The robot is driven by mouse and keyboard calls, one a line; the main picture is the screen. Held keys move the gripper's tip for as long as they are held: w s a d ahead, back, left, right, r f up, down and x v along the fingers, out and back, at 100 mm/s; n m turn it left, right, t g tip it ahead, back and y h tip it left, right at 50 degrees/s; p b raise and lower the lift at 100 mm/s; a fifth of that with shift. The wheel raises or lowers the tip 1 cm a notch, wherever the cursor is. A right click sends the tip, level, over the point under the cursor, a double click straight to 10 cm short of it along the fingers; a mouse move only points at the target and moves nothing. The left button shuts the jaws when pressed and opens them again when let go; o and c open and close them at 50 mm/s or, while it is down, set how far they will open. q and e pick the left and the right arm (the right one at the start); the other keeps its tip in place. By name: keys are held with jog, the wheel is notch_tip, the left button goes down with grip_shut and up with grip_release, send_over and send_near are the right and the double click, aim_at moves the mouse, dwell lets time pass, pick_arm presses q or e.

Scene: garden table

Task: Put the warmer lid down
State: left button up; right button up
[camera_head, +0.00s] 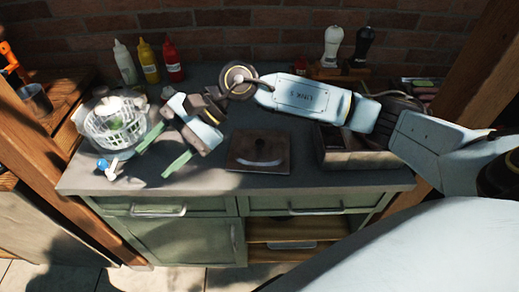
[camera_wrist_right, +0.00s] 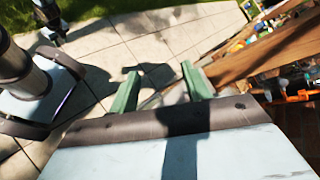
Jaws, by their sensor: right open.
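The warmer lid (camera_head: 240,160), a dark brown square plate with a pale curved handle, lies on the grey countertop near its front edge. The warmer (camera_head: 362,160), a brown open-topped box, stands to its right, partly covered by my right arm. My right gripper (camera_head: 164,151) is left of the lid and apart from it, with its green fingers spread and nothing between them. The wrist view shows the same open fingers (camera_wrist_right: 160,88), with paving beyond and no lid. My left gripper does not show.
A white wire basket (camera_head: 112,128) stands left of my right gripper, with a small blue and white item (camera_head: 113,169) in front. White, yellow and red bottles (camera_head: 148,62) and two shakers (camera_head: 333,46) stand behind. Bare countertop (camera_head: 222,184) lies in front of the lid.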

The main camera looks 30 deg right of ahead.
jog(key=w+d+f+n+h, duration=0.2)
jog(key=d+h, duration=0.1)
jog(key=d, duration=0.3)
jog(key=w+d+f+n+h, duration=0.1)
jog(key=w+d+n+h, duration=0.15)
jog(key=d, duration=0.25)
jog(key=n+h, duration=0.1)
jog(key=h, duration=0.6)
send_over(260, 141)
notch_tip(260, 141, down, 6)
jog(key=shift+s+r, duration=0.1)
jog(key=shift+a+f+p, duration=0.1)
jog(key=shift+f+p, duration=0.5)
jog(key=shift+f, duration=2.25)
grip_shut()
